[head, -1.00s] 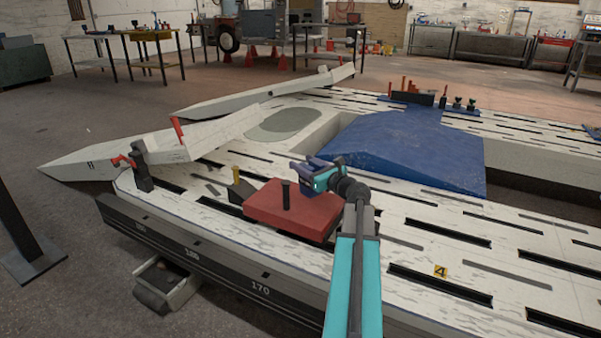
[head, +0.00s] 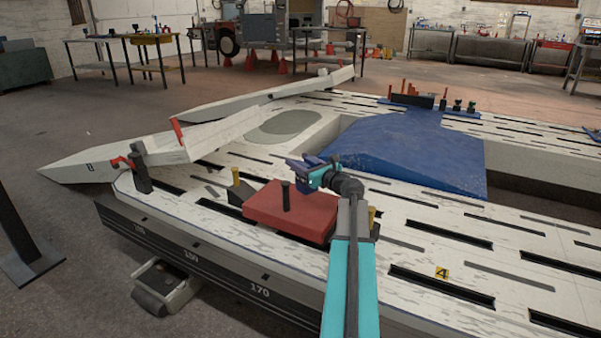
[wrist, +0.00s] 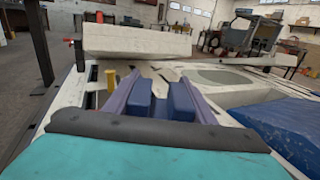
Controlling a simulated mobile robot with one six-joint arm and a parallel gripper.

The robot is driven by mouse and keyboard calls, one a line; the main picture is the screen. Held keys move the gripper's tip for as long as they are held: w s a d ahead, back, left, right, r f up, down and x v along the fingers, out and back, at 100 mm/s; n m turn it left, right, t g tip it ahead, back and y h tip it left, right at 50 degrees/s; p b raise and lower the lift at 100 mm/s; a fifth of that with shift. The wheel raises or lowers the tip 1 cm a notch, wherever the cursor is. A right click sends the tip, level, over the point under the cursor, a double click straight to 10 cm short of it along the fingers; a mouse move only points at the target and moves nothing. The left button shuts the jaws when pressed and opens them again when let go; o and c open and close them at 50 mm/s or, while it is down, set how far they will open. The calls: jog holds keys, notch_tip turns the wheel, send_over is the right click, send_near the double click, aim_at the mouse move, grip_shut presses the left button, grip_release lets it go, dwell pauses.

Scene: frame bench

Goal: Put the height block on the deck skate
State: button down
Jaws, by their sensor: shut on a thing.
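The red flat-topped block with a black post (head: 288,212), which I take to be the deck skate, rests on the pale slotted deck near its front edge. My gripper (head: 303,172) is just behind and above it, apart from it as far as I can see. In the wrist view, my gripper (wrist: 160,95) shows two purple fingers with dark blue pads, closed to a narrow gap. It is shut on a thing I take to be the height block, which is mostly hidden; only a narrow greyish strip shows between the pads.
A yellow peg (head: 236,177) and a black post with a red handle (head: 139,175) stand left of the red block. Pale ramps (head: 190,140) lie farther left. A blue sloped cover (head: 405,158) lies behind right. The slotted deck (head: 470,265) is mostly bare at right.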

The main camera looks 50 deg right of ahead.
jog(key=shift+f+b, duration=0.75)
jog(key=shift+f, duration=0.85)
jog(key=shift+f, duration=0.15)
jog(key=c, duration=0.8)
grip_release()
jog(key=shift+s, duration=0.1)
jog(key=shift+s+a+p, duration=0.15)
jog(key=shift+s+p, duration=0.15)
jog(key=shift+s, duration=0.4)
jog(key=s+a+p, duration=0.1)
jog(key=s+p, duration=0.2)
jog(key=s, duration=0.7)
jog(key=shift+s, duration=0.25)
jog(key=shift+s, duration=0.1)
